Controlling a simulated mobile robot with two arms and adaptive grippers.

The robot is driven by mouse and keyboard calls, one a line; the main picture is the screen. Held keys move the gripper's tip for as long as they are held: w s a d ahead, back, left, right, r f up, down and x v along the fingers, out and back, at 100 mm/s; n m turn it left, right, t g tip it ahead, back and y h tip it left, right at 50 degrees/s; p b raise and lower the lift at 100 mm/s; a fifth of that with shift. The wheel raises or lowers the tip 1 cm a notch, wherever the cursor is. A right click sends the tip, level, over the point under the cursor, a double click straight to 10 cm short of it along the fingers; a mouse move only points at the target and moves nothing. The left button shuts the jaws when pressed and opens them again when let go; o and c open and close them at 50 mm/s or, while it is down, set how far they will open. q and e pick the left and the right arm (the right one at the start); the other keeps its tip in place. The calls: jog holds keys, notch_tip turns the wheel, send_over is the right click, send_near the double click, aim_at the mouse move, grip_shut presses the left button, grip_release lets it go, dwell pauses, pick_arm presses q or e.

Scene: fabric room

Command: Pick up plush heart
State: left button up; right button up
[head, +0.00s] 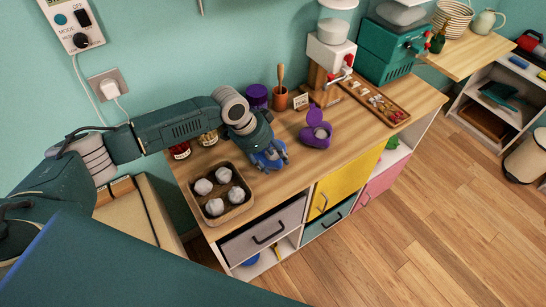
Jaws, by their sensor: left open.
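A purple heart-shaped thing (316,138) sits on the wooden cabinet top, right of my left gripper. It looks like an open box with its lid raised and a small grey item inside. I cannot tell whether it or the item inside is the plush heart. My left gripper (269,160) points down over the cabinet top, between the purple thing and a tray of pale lumps. It is open, with blue parts at its fingers. It is apart from the purple thing. I see nothing clearly held in it. My right gripper is out of view.
The brown tray (235,209) holds several pale lumps at the front left. Jars (179,150), a purple canister (257,96) and an orange pot (280,98) stand behind. A small sign (301,101), a dispenser (329,52) and a long wooden tray (398,116) are further right.

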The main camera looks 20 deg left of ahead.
aim_at(278, 166)
pick_arm(q)
jog(key=shift+x, duration=1.2)
jog(key=shift+w+d+f+p, duration=0.1)
jog(key=shift+d+f+p, duration=0.1)
jog(key=shift+f+p, duration=0.15)
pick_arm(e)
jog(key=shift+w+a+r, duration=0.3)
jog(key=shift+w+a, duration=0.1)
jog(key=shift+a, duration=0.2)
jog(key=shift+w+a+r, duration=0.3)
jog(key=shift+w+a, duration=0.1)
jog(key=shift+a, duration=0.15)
pick_arm(q)
jog(key=shift+c, duration=0.2)
jog(key=c, duration=0.8)
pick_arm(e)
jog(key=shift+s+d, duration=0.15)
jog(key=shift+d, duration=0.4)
pick_arm(q)
jog(key=shift+r, duration=0.1)
